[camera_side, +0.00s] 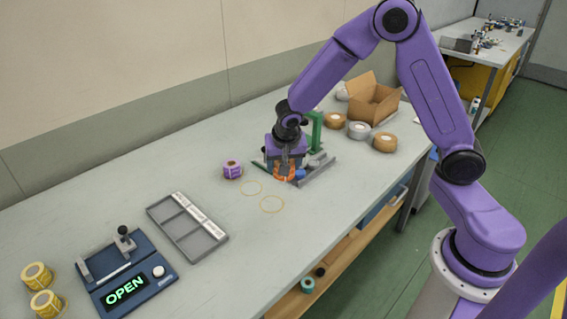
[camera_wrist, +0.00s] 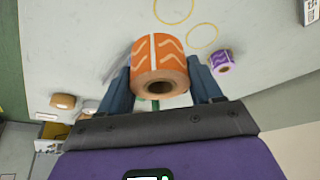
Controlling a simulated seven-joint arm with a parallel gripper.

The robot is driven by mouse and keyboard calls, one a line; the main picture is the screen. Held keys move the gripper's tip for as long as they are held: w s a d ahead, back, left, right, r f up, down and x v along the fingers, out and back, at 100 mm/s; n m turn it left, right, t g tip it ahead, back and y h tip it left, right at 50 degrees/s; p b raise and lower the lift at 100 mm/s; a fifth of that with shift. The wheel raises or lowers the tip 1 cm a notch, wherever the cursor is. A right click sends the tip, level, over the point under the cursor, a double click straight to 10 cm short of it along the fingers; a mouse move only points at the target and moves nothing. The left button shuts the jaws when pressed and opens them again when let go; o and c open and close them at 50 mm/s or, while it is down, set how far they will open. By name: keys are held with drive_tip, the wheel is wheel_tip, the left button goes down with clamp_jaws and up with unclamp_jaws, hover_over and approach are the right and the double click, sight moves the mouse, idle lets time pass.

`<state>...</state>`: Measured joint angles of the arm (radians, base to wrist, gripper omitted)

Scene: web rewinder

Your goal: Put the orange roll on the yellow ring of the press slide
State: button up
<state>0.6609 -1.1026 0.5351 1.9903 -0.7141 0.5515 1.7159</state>
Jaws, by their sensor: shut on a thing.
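The orange roll (camera_side: 284,174) is in my gripper (camera_side: 285,166) in the side view. In the wrist view the orange roll (camera_wrist: 160,57), with pale wavy marks and a white stripe, sits between the two blue-grey fingers of my gripper (camera_wrist: 161,84). The fingers are shut on its sides. Two thin yellow rings, a nearer one (camera_side: 272,212) and a farther one (camera_side: 251,195), lie on the table left of my gripper. A fixture with a green post (camera_side: 316,131) and a grey rail (camera_side: 317,172) stands beside my gripper, which partly hides it. I cannot make out a yellow ring on this fixture.
A purple roll (camera_side: 232,170) stands left of my gripper. A grey compartment tray (camera_side: 217,236), a blue device reading OPEN (camera_side: 150,270) and yellow rolls (camera_side: 37,275) are farther left. Brown and grey rolls and an open cardboard box (camera_side: 372,100) stand to the right.

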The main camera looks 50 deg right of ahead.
wheel_tip(320, 180, up, 5)
drive_tip(key=w+d+n+t+y, duration=0.1)
drive_tip(key=w+d+n, duration=0.3)
drive_tip(key=w+d, duration=1.35)
drive_tip(key=shift+y, duration=0.3)
drive_tip(key=shift+w+a+f, duration=0.2)
drive_tip(key=shift+w+f, duration=0.05)
drive_tip(key=shift+f, duration=2.2)
drive_tip(key=shift+w+a+f, duration=0.2)
drive_tip(key=shift+w+f, duration=0.05)
drive_tip(key=shift+f, duration=2.2)
drive_tip(key=shift+w+a+f, duration=0.2)
drive_tip(key=shift+w+f, duration=0.05)
drive_tip(key=shift+f, duration=2.2)
drive_tip(key=shift+f, duration=0.75)
